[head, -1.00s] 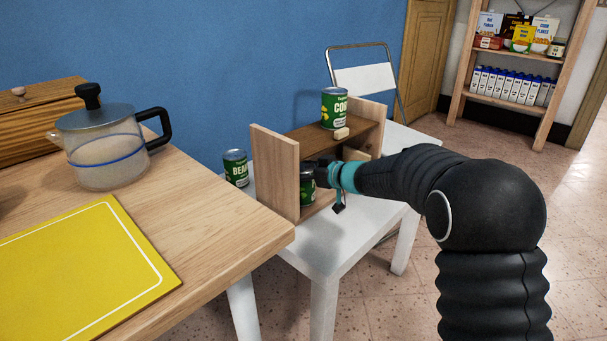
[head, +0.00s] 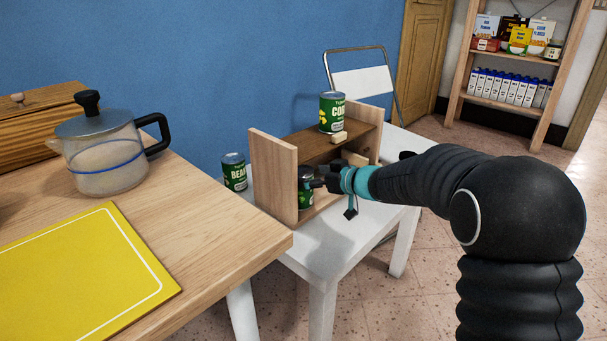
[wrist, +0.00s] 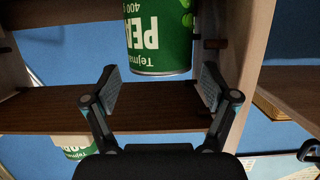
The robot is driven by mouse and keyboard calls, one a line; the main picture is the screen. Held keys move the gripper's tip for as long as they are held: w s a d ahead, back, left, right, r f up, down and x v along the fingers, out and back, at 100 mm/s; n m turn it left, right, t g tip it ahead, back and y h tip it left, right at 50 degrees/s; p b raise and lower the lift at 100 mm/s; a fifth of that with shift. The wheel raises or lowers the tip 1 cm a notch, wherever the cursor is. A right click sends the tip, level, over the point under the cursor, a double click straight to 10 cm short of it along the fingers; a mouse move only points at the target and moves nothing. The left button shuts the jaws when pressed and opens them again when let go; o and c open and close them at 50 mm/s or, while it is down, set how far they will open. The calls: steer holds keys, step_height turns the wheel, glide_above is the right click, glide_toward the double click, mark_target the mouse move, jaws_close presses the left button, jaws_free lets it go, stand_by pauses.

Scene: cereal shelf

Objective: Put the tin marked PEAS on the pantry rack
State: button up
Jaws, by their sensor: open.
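The green PEAS tin (wrist: 160,38) hangs upside down in the inverted wrist view, label facing me. In the head view the tin (head: 305,198) stands upright on the lower level of the small wooden rack (head: 275,178), near its left side panel. My gripper (head: 314,180) is at the rack's open front, just before the tin and partly covering it. In the wrist view the fingers of my gripper (wrist: 156,80) are spread apart, with the tin beyond their tips and no finger visibly gripping it.
A corn tin (head: 333,112) stands on the rack's upper board. A BEANS tin (head: 234,172) stands left of the rack on the white table (head: 325,255). A wooden counter with a kettle (head: 105,155) and yellow board (head: 85,265) is at left. Stocked shelves (head: 505,107) stand far back right.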

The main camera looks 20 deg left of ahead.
steer(key=p+v, duration=0.1)
steer(key=v, duration=0.6)
steer(key=shift+d, duration=0.3)
steer(key=shift+r, duration=0.15)
steer(key=d+r+m+t+h, duration=0.3)
steer(key=d+r+t+h, duration=0.15)
steer(key=d, duration=0.45)
steer(key=d+r+m+t+h, duration=0.3)
steer(key=d+r+m+h, duration=0.15)
steer(key=d, duration=0.55)
steer(key=s+d+m+h, duration=0.3)
steer(key=s+d+h, duration=0.1)
steer(key=s+d, duration=0.65)
steer(key=s+d+f+m+g, duration=0.1)
steer(key=s+f+g, duration=0.3)
steer(key=s, duration=0.8)
steer(key=s+d+f+m+g, duration=0.2)
steer(key=s+f, duration=0.3)
steer(key=s, duration=0.7)
steer(key=shift+d+g, duration=0.55)
steer(key=shift+g, duration=0.3)
